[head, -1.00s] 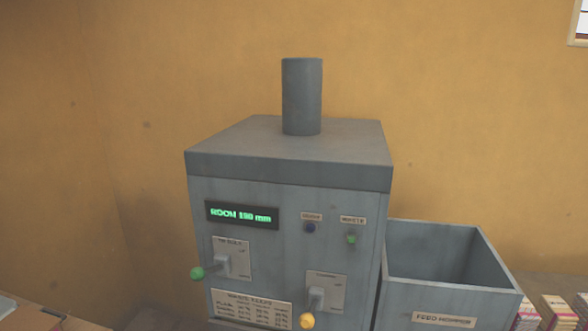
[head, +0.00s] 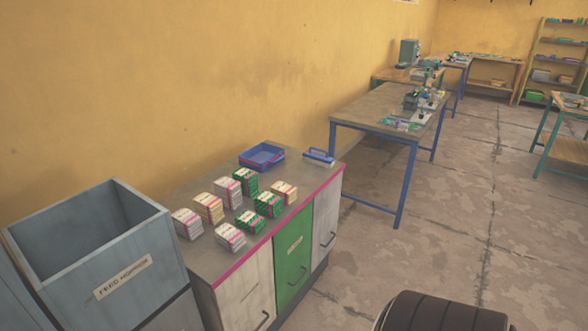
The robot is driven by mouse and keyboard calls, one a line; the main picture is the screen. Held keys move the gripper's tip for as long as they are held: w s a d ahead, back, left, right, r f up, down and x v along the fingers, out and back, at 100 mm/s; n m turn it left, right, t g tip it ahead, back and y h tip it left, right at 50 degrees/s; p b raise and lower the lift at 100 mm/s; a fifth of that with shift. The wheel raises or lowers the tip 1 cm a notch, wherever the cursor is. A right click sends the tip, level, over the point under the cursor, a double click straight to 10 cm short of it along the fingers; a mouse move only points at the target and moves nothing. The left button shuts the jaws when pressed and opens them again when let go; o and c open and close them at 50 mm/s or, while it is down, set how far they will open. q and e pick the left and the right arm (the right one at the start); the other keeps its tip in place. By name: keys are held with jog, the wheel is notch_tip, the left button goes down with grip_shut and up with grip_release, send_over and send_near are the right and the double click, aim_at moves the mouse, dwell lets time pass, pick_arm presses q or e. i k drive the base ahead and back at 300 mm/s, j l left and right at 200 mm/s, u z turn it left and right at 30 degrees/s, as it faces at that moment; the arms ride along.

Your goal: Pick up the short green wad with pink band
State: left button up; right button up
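Several banded wads stand on a counter (head: 285,222) with a pink front edge. Three are green: a taller one (head: 246,181) at the back, one (head: 268,204) in the middle right, and a short one (head: 249,222) near the front edge. Pinkish bands show on the green wads, but they are too small to tell apart surely. Wads in white, cream and pink tones stand around them: one (head: 187,223) at the left, one (head: 230,237) at the front and one (head: 285,192) at the right. Neither of my grippers is in view.
The grey feed hopper (head: 122,277) stands left of the counter. A blue tray (head: 262,156) and a blue-handled tool (head: 319,157) lie at the counter's back. A dark padded seat (head: 440,312) is at the bottom. Workbenches (head: 385,108) stand farther right; open floor lies between.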

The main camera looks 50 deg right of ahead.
aim_at(252, 222)
jog(key=z, duration=1.4)
